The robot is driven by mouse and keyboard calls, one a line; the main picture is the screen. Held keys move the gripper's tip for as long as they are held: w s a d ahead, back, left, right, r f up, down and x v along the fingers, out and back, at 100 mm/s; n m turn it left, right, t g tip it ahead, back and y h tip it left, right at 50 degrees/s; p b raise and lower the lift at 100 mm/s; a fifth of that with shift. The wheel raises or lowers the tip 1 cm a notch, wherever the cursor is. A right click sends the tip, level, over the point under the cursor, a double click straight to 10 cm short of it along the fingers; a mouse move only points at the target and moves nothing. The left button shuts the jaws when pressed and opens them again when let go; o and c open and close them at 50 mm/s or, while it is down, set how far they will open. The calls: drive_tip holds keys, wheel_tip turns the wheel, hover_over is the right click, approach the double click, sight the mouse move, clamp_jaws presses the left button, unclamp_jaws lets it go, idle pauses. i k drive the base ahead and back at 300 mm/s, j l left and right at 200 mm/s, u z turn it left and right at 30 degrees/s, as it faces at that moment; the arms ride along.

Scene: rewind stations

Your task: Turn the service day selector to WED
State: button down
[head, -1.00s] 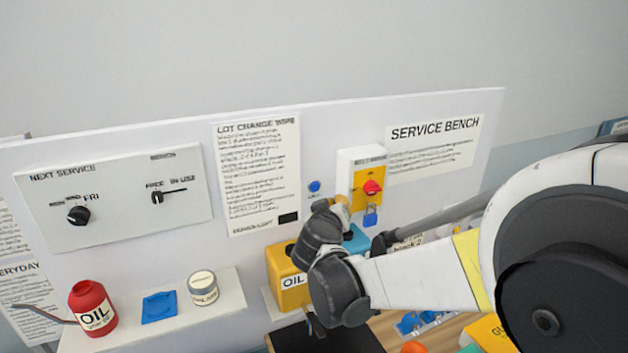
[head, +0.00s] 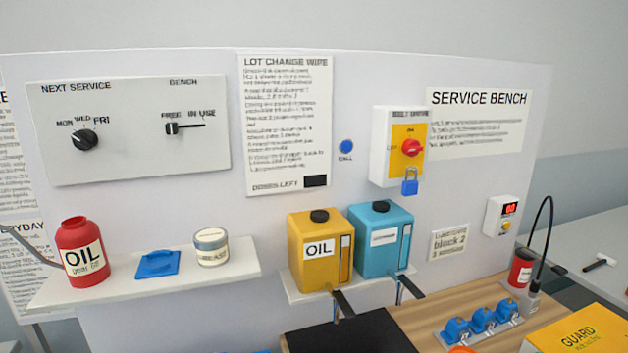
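The service day selector (head: 85,139) is a round black knob on the white NEXT SERVICE panel (head: 130,160), at the left of the head view. Labels MON, WED and FRI (head: 101,121) stand in an arc above it. Its pale pointer mark is too small for me to tell which day it is on. Nothing touches the knob. My gripper and arm are not in the head view now.
The BENCH switch (head: 172,128) sits right of the selector. Below, a shelf (head: 215,268) holds a red oil can (head: 82,250), a blue tray (head: 157,262) and a grease tin (head: 211,246). Yellow (head: 319,275) and blue (head: 380,262) containers stand right. The space before the panel is clear.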

sight(84, 139)
drive_tip(key=u, duration=1.45)
